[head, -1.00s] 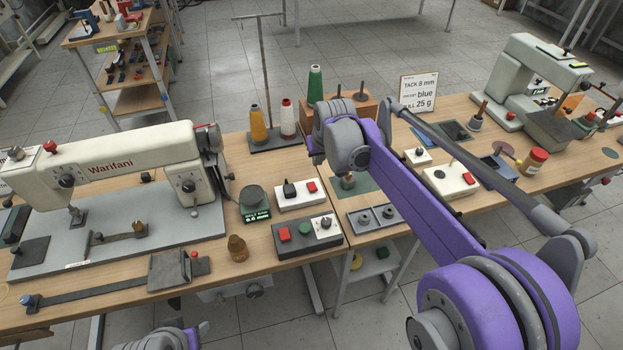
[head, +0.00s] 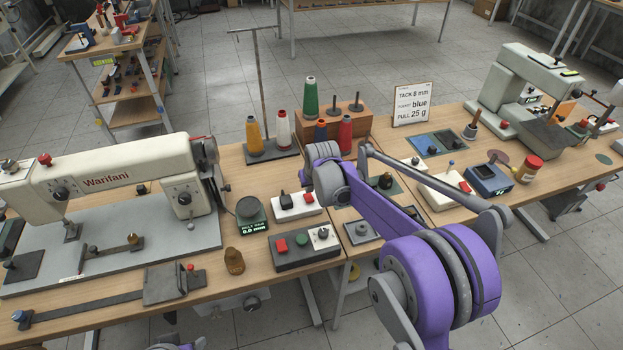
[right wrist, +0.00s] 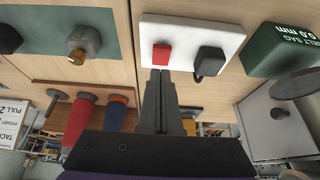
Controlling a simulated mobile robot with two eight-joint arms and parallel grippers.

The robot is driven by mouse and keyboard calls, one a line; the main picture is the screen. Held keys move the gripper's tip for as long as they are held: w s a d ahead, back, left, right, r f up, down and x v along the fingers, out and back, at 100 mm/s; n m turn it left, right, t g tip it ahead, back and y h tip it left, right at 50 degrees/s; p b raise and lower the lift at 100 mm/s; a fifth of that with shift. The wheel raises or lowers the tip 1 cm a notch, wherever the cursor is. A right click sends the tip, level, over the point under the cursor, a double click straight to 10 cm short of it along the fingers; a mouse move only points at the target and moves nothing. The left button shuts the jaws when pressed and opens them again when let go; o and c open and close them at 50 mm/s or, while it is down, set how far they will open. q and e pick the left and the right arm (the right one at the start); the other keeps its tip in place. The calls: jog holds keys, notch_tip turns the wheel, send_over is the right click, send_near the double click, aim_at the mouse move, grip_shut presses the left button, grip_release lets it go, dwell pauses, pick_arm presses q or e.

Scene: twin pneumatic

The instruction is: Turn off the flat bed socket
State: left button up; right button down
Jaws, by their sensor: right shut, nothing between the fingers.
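The flat bed socket is a white box (head: 285,207) near the Warifani sewing machine, with a black plug (head: 287,201) and a red switch (head: 308,197). In the right wrist view the white box (right wrist: 225,38) fills the upper middle, with the red switch (right wrist: 161,54) left of the black plug (right wrist: 209,62). My right gripper (right wrist: 160,74) is shut and empty, its tips right at the switch's near edge; I cannot tell whether they touch. In the head view my right wrist is just right of the box and its fingertips are hard to make out. My left gripper is not in view.
A second white box with a red switch (head: 465,187) stands farther right. Thread spools, including a green one (head: 311,98), stand behind the socket. A grey control box (head: 290,256) is in front and a dark green gauge (head: 254,223) is to its left.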

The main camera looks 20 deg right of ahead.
aim_at(311, 201)
jog(key=shift+s+f, duration=0.25)
jog(key=shift+f, duration=0.3)
jog(key=shift+s+f, duration=0.25)
jog(key=shift+f, duration=0.3)
jog(key=shift+s+f+t+b, duration=0.5)
jog(key=shift+f+t+b, duration=0.35)
jog(key=shift+b, duration=0.35)
jog(key=shift+r, duration=0.35)
jog(key=shift+w+p, duration=0.3)
jog(key=shift+p, duration=0.05)
jog(key=shift+w+r, duration=0.35)
jog(key=shift+w, duration=0.25)
